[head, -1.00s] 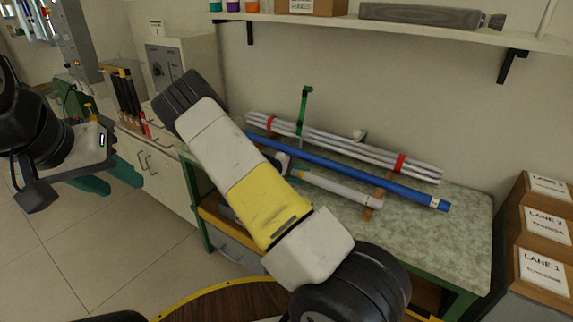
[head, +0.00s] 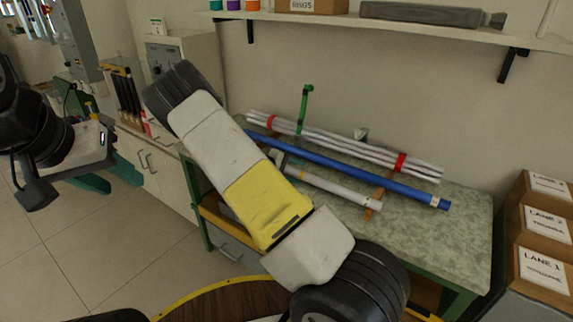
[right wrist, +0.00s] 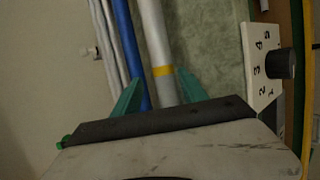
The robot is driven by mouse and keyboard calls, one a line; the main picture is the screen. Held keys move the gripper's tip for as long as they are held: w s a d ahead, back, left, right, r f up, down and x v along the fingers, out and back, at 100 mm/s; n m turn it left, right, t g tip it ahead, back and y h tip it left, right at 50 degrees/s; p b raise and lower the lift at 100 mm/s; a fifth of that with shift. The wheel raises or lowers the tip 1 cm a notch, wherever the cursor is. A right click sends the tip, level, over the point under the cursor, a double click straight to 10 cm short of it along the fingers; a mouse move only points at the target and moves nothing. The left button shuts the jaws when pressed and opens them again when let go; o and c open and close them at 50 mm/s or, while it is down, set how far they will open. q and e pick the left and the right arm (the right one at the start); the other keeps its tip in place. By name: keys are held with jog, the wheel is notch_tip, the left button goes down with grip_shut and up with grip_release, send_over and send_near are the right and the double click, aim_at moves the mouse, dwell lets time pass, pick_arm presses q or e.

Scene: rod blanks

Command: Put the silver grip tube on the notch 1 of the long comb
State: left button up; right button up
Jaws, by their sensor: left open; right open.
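The silver tube (head: 335,188) with a yellow band lies on the bench, in front of a blue tube; it also shows in the right wrist view (right wrist: 156,40). My right gripper (right wrist: 158,92) is open, with its teal fingers on either side of the silver tube near the yellow band. I cannot tell if they touch it. In the head view my arm mostly hides this gripper. My left gripper (head: 108,178) is open and empty, away from the bench.
The blue tube (head: 400,187) and a bundle of grey tubes with red bands (head: 340,147) lie behind the silver tube. A wooden rest (head: 374,203) supports its right end. A green post (head: 304,110) stands behind. The bench's right part (head: 440,235) is clear.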

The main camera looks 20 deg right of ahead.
jog(key=v, duration=0.9)
jog(key=s+a+r+m+t+y, duration=0.1)
jog(key=s+r+y, duration=0.5)
jog(key=s+r, duration=0.6)
jog(key=s+a+r+m+t+y, duration=0.1)
jog(key=s+a+r+m+y, duration=0.3)
jog(key=s+r, duration=0.9)
jog(key=s+a+y, duration=0.1)
jog(key=s+y, duration=0.2)
jog(key=s, duration=0.2)
jog(key=shift+s+a+r+t, duration=0.2)
jog(key=shift+s+a+t, duration=0.05)
jog(key=shift+a+t, duration=0.15)
jog(key=shift+d, duration=0.15)
